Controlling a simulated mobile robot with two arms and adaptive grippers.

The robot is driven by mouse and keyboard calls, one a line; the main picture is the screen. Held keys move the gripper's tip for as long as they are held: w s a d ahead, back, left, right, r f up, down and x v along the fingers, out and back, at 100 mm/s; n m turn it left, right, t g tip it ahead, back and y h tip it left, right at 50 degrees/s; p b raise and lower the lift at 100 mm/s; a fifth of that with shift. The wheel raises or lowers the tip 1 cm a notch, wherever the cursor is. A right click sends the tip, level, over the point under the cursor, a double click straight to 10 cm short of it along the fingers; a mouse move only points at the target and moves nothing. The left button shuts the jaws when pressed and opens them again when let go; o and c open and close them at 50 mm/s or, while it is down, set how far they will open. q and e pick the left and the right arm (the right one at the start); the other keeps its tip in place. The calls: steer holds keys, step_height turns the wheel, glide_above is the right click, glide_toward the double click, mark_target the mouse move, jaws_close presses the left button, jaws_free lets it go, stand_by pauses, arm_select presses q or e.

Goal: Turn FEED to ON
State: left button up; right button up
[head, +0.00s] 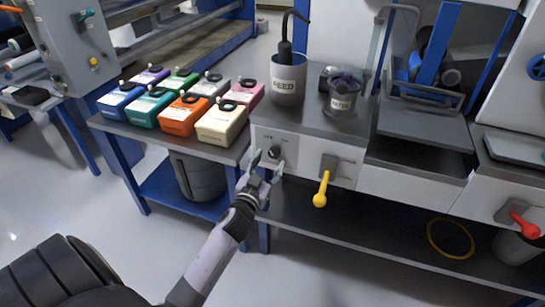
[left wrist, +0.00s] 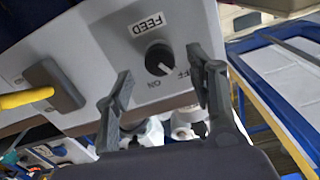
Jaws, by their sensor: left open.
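The FEED knob (head: 275,152) is a round black dial on the white front panel under the FEED container (head: 288,80). In the left wrist view the knob (left wrist: 158,59) shows with the labels FEED, OFF and ON around it. Its pale pointer mark slants down and right in that view, by the OFF label; its exact setting is hard to tell. My left gripper (head: 267,164) is open in front of the panel. In the left wrist view its fingers (left wrist: 158,70) appear either side of the knob, without clear contact. My right gripper is not in view.
A yellow lever (head: 322,188) sticks out of the panel right of the knob. A red lever (head: 525,225) is farther right. A FILTER container (head: 343,98) stands on the counter. Several coloured boxes (head: 183,113) sit on the table to the left. Open floor lies in front.

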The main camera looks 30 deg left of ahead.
mark_target(273, 155)
arm_select(q)
steer(key=shift+x, duration=1.85)
steer(key=shift+c, duration=0.3)
steer(key=c, duration=1.1)
